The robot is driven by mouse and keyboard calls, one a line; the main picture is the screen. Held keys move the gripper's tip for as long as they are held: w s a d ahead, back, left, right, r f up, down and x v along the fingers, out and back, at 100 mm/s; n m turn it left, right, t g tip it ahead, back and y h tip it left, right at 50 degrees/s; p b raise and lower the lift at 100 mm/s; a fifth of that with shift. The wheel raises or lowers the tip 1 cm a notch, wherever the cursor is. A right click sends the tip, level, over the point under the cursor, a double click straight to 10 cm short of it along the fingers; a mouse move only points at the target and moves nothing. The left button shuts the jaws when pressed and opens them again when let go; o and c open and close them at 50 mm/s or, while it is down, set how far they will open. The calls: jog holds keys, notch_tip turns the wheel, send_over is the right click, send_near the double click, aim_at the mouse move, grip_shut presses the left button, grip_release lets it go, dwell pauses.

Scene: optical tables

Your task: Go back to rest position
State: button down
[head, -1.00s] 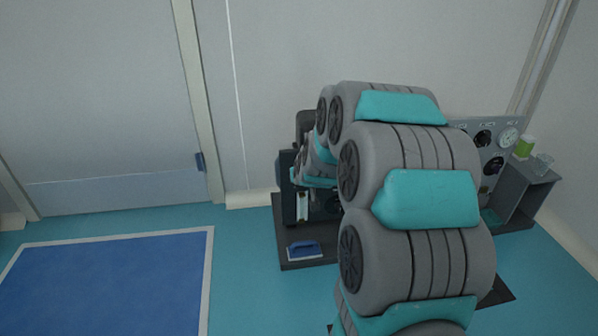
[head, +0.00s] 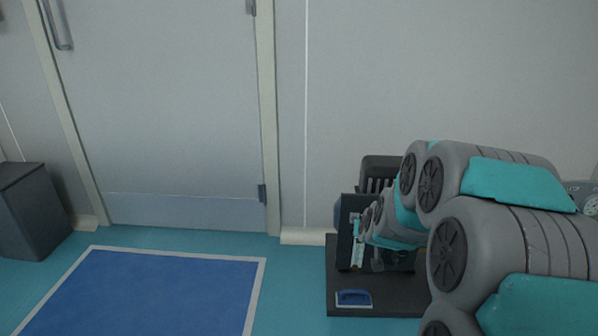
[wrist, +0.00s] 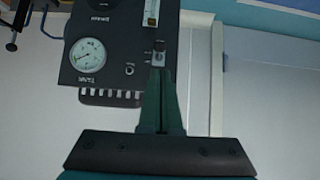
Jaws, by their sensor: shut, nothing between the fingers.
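My gripper (wrist: 160,75) shows in the wrist view with its dark green fingers together and nothing between them. The fingertips lie in front of a dark panel in the picture, near a small knob; I cannot tell whether they touch it. In the head view my grey and teal arm fills the right side and hides the gripper itself.
The dark panel (wrist: 115,60) carries a round gauge (wrist: 88,55). A door (head: 160,110), a dark bin (head: 33,212) and a blue, white-edged floor area (head: 150,295) are left.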

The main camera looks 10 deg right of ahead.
jog(key=s+a+r+n+g+y+p, duration=0.1)
jog(key=s+a+r+g+y+p, duration=0.15)
jog(key=s+a, duration=0.6)
jog(key=s+a+r+g+p, duration=0.1)
jog(key=s+a+r+g, duration=0.1)
jog(key=s, duration=0.8)
jog(key=s+a+r+n+g+p, duration=0.1)
jog(key=s+a+r+g+p, duration=0.1)
jog(key=s, duration=0.9)
jog(key=s+a+r+n+g+p, duration=0.1)
jog(key=s+a+r+g, duration=0.3)
jog(key=s, duration=0.7)
jog(key=shift+s+a+g+p, duration=0.25)
jog(key=shift+a+g+p, duration=0.15)
jog(key=shift+a+g, duration=0.15)
jog(key=shift+d, duration=0.15)
